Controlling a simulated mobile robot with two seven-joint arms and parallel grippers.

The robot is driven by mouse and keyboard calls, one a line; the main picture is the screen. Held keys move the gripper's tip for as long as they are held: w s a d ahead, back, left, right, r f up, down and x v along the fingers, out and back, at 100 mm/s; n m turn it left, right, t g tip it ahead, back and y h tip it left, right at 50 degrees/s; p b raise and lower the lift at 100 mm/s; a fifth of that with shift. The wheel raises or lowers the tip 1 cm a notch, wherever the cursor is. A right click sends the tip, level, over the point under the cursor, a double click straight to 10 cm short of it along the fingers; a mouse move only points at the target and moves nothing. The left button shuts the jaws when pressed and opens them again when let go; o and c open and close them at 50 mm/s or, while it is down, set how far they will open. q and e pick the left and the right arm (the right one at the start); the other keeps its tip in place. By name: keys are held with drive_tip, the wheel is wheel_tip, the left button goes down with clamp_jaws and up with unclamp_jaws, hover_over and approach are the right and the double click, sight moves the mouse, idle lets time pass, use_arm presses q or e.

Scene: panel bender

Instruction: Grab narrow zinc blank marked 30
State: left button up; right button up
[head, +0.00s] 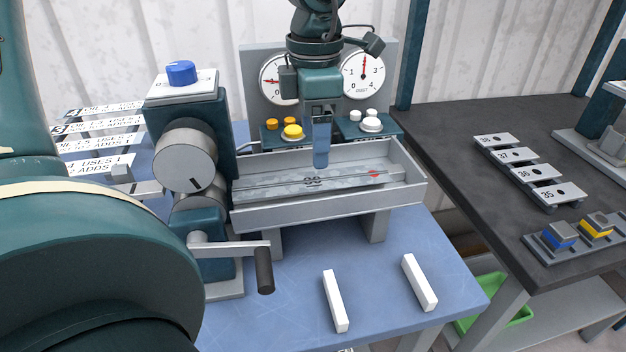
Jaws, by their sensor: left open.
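A narrow zinc blank marked 30 (275,187) lies lengthwise in the grey open tray (310,211) of the bender, with a red mark near its right end. My left gripper (321,164) points down over the tray near the middle of the blank. Its fingers are seen edge-on, one in front of the other. It is open, and its tips hide a small part of the tray behind the 30; I cannot tell whether they touch the blank. My right gripper is out of view.
Two dials (363,75) and yellow and white buttons stand behind the tray. A crank handle (264,270) juts out at its front left. Two white bars (335,301) lie on the blue table. Numbered plates (526,173) lie on the dark bench at right.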

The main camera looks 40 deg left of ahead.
sight(313, 181)
use_arm(q)
drive_tip(key=shift+s+d+f, duration=0.1)
drive_tip(key=shift+s+f, duration=0.1)
drive_tip(key=shift+f, duration=1.2)
drive_tip(key=shift+s+f, duration=0.15)
drive_tip(key=shift+f, duration=1.2)
drive_tip(key=shift+c, duration=0.2)
drive_tip(key=c, duration=1.1)
